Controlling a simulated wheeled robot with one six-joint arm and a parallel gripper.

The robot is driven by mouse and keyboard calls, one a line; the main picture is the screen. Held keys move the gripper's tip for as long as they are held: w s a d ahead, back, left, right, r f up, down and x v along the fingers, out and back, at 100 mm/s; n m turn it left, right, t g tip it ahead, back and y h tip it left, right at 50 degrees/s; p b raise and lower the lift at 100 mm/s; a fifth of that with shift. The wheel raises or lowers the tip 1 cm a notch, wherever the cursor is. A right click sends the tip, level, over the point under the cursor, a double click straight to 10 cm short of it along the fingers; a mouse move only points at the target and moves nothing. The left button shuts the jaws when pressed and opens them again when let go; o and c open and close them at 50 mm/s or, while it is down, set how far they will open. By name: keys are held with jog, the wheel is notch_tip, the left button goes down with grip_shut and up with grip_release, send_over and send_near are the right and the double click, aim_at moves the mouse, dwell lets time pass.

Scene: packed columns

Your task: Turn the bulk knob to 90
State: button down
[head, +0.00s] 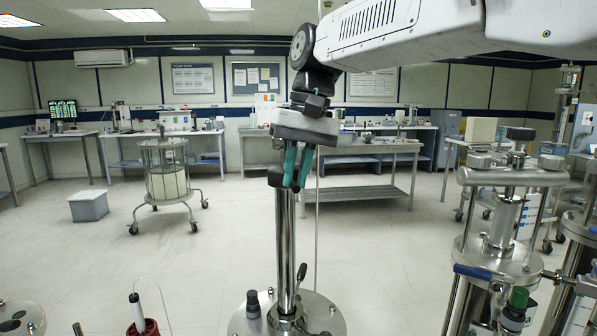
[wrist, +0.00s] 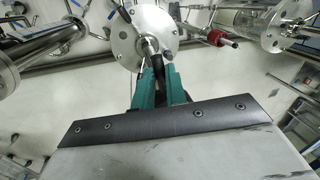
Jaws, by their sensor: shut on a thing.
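My gripper (head: 292,184) points down with its teal fingers at the top of an upright metal rod (head: 286,235). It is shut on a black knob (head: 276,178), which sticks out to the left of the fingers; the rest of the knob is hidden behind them. No marking or angle can be read on it. The rod stands on a round steel plate (head: 240,322). In the wrist view, the fingers of my gripper (wrist: 158,72) are close together, with a dark part between and beyond them, and the round plate (wrist: 122,42) lies below.
Steel column assemblies (head: 500,262) stand close on the right. A wheeled column cart (head: 165,185) and a grey bin (head: 88,206) are farther back.

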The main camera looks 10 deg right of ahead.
dwell(0.3)
jog(key=c, duration=1.4)
grip_release()
jog(key=shift+c, duration=0.2)
jog(key=shift+r, duration=0.1)
notch_tip(320, 180, up, 8)
jog(key=d, duration=0.1)
jog(key=shift+d+f, duration=0.25)
jog(key=shift+d, duration=0.05)
jog(key=shift+w, duration=0.1)
